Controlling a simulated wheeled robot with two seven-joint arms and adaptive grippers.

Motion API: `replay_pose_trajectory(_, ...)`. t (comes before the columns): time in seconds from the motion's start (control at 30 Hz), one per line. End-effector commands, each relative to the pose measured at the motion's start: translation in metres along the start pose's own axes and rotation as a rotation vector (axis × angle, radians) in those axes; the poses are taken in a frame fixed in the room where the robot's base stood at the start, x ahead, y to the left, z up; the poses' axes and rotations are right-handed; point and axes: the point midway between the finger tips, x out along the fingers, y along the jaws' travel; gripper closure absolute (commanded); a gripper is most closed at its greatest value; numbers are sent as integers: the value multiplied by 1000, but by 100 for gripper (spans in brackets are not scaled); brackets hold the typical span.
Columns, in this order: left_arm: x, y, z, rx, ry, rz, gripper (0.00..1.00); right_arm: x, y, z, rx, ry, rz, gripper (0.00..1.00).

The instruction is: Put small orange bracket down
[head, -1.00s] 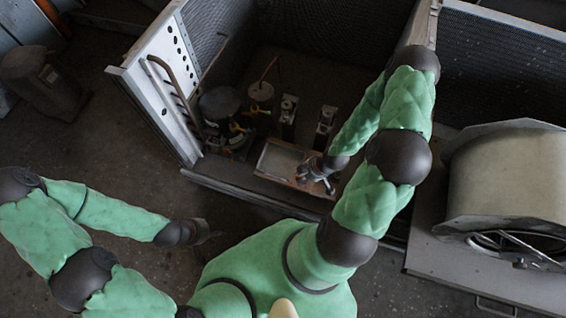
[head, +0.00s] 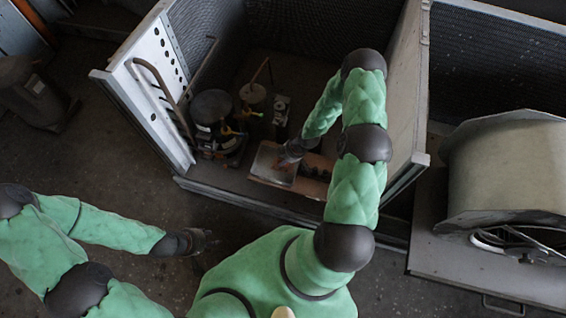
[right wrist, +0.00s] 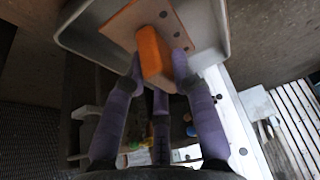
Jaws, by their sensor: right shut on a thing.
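The small orange bracket (right wrist: 154,56) shows in the right wrist view between the purple fingers of my right gripper (right wrist: 158,68), which is shut on it. I cannot tell whether the bracket touches the plate. In the head view my right gripper (head: 291,152) is over the tray (head: 264,167) inside the housing, and the bracket is too small to make out. My left gripper (head: 205,241) hangs outside the housing, away from the tray; its jaws are too dark to read.
The open housing has a white perforated side panel (head: 152,95) at left and a low front edge (head: 250,205). Dark cylindrical parts (head: 213,106) with hoses stand left of the tray. A large drum (head: 510,168) stands at right. Floor in front is clear.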

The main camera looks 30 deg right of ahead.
Motion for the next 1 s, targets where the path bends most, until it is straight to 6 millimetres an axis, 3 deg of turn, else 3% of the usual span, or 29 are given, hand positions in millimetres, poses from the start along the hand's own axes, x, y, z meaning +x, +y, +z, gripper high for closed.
replay_pose_trajectory(0.3, 21, -8, -1, 0, 0, 0, 60, 34, 3, 11, 0, 0, -1, 100)
replay_pose_trajectory(0.73, 23, -8, -1, 0, 0, 0, 60, 37, 3, 12, -1, 0, 0, 100)
replay_pose_trajectory(0.77, 22, -8, -1, 0, 0, 0, 60, 36, 3, 12, -1, -1, -1, 65)
replay_pose_trajectory(0.8, 22, -8, -1, 0, 0, 0, 60, 36, 3, 12, -1, -1, -1, 54)
replay_pose_trajectory(0.83, 22, -8, -1, 0, 0, 0, 60, 36, 3, 12, -1, -1, -1, 50)
replay_pose_trajectory(1.0, 22, -8, -1, 0, 0, 0, 60, 36, 3, 12, -1, -1, -1, 50)
